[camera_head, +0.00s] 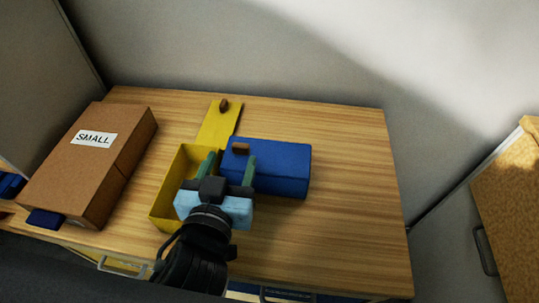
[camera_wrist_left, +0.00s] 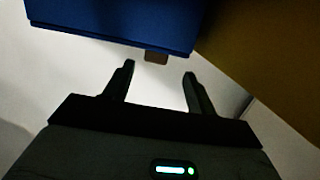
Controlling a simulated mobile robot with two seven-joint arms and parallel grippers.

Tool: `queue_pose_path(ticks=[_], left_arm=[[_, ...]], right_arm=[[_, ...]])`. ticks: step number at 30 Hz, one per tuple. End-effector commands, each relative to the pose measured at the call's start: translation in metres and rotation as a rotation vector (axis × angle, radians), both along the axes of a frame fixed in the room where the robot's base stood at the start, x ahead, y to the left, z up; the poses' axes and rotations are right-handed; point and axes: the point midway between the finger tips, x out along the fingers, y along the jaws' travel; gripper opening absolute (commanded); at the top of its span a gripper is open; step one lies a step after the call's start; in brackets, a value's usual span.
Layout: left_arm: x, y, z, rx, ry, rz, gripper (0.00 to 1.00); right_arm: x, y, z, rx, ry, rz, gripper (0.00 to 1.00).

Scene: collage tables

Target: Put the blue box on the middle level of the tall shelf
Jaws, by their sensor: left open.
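The blue box (camera_head: 283,168) sits on the wooden tabletop, right of an open yellow box (camera_head: 167,198). A small brown knob (camera_head: 240,148) is on its left part. My left gripper (camera_head: 231,156) is open and empty at the left end of the blue box. In the left wrist view, the blue box (camera_wrist_left: 115,20) fills the top, and its brown knob (camera_wrist_left: 156,57) lies just beyond and between the spread fingertips (camera_wrist_left: 158,72). I cannot tell whether the fingers touch the box. My right gripper is not in view. I cannot make out the tall shelf.
A brown box labelled SMALL (camera_head: 97,139) lies at the left, with a dark blue piece (camera_head: 46,219) by its near edge. A yellow lid or flap (camera_head: 219,125) with a knob lies behind. The tabletop's right side (camera_head: 355,190) is clear. A wooden unit (camera_head: 515,200) stands right.

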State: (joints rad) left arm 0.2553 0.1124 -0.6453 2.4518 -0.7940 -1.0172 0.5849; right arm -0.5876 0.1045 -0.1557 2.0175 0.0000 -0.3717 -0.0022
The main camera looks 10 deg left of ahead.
Motion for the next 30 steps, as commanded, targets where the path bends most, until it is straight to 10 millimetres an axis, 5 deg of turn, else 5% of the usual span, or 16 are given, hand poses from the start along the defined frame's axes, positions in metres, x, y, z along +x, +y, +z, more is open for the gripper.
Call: queue_pose_path(ticks=[17, 30], left_arm=[[0.029, -0.001, -0.005, 0.002, 0.0, 0.0, 0.56], [0.076, -0.006, -0.011, 0.002, -0.001, 0.0, 0.56]], right_arm=[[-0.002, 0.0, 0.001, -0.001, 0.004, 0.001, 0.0], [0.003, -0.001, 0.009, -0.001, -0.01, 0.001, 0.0]])
